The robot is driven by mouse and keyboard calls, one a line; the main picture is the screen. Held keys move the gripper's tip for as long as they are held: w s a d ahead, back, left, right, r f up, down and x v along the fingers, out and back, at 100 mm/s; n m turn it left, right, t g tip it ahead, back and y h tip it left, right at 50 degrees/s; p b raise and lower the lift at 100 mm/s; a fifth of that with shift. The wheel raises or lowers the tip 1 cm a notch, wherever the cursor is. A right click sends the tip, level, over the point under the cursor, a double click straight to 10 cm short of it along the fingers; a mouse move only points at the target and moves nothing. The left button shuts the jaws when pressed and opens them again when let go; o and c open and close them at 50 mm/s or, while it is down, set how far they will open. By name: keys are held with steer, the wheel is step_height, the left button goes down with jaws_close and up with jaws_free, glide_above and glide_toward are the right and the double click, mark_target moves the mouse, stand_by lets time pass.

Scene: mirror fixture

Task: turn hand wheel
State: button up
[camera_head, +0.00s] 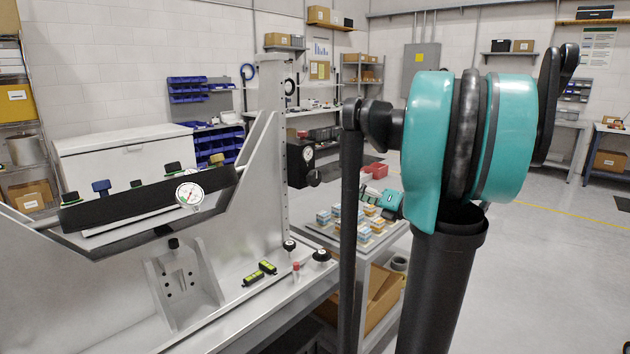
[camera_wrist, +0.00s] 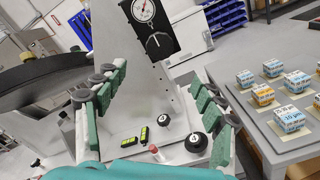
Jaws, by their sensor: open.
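The metal fixture (camera_head: 275,130) carries two round black knobs on its base, a smaller knob (camera_head: 289,245) and a larger knob (camera_head: 321,255). In the wrist view the smaller knob (camera_wrist: 163,119) and larger knob (camera_wrist: 195,142) stand beyond and between my fingers. I cannot tell which part is the hand wheel. A dark gauge block (camera_head: 300,160) with a side knob (camera_head: 314,178) sits on the upright; its dial shows in the wrist view (camera_wrist: 143,10). My gripper (camera_wrist: 158,75) is open and empty. In the head view my gripper (camera_head: 385,204) is partly hidden behind my arm.
Small labelled boxes (camera_wrist: 290,119) fill the side table at right. Floor is clear at far right.

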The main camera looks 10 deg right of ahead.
mark_target(316, 180)
steer(key=x, duration=1.5)
steer(key=shift+w+a+f, duration=0.1)
steer(key=shift+w+a, duration=0.1)
steer(key=shift+w, duration=0.1)
steer(key=shift+c, duration=0.3)
steer(key=c, duration=1.1)
steer(key=shift+n, duration=0.4)
